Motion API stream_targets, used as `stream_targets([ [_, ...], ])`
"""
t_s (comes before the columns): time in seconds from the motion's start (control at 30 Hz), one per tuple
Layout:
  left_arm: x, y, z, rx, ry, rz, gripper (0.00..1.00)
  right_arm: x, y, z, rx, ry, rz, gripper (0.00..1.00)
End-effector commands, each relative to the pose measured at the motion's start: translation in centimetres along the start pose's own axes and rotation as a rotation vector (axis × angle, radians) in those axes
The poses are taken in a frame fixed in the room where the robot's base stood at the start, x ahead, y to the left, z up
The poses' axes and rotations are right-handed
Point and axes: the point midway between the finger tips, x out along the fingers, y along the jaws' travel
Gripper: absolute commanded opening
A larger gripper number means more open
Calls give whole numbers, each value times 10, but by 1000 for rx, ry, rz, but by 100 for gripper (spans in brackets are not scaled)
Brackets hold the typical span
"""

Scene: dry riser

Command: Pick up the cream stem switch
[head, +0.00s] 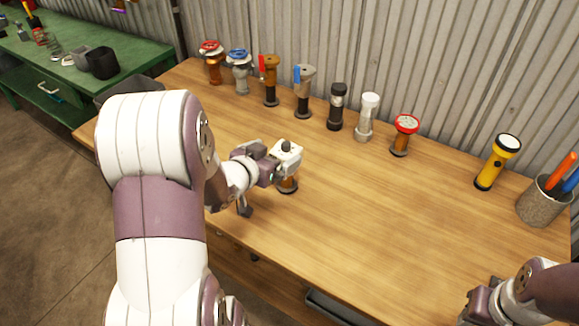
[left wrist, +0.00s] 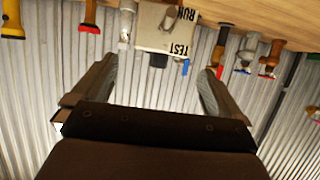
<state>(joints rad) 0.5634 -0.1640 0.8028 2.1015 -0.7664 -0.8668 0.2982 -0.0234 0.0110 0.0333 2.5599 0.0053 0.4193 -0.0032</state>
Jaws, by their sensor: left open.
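The cream stem switch (head: 288,154) is a cream box with a black knob, on a short brown and dark stem standing on the wooden table (head: 360,205). In the left wrist view the cream box (left wrist: 160,35) shows the words TEST and RUN and lies ahead, between the lines of the fingers. My left gripper (head: 268,166) is right beside the box; in its wrist view the fingers (left wrist: 158,76) are apart with nothing between them. Whether a finger touches the box cannot be told. My right gripper (head: 482,302) is at the bottom right, its jaws unclear.
A row of several valves and stem fittings stands along the back, including a red-topped one (head: 406,125) and a white one (head: 368,113). A yellow flashlight (head: 494,165) and a pen cup (head: 540,203) stand at the right. The table's right middle is clear. A corrugated wall rises behind.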

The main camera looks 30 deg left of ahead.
Motion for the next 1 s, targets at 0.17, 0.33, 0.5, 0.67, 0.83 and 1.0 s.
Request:
stream_targets([
  [0.17, 22, 1, 4, 0, -2, 3, 100, 4, 0, 0, 0, 0, 0, 35],
  [0.33, 54, 0, 7, 1, -2, 1, 100, 7, 0, 1, 0, 0, 0, 35],
  [0.5, 64, 0, 6, -1, -2, -1, 100, 7, 0, 1, 0, 0, 0, 35],
  [0.67, 64, 0, 6, 0, -2, -2, 94, 7, 0, 1, 0, 0, 0, 35],
  [0.83, 64, 0, 6, 0, -2, -2, 38, 7, 0, 1, 0, 0, 0, 35],
  [1.0, 64, -1, 5, 1, 1, -2, 26, 7, 0, 1, 0, 0, 0, 35],
])
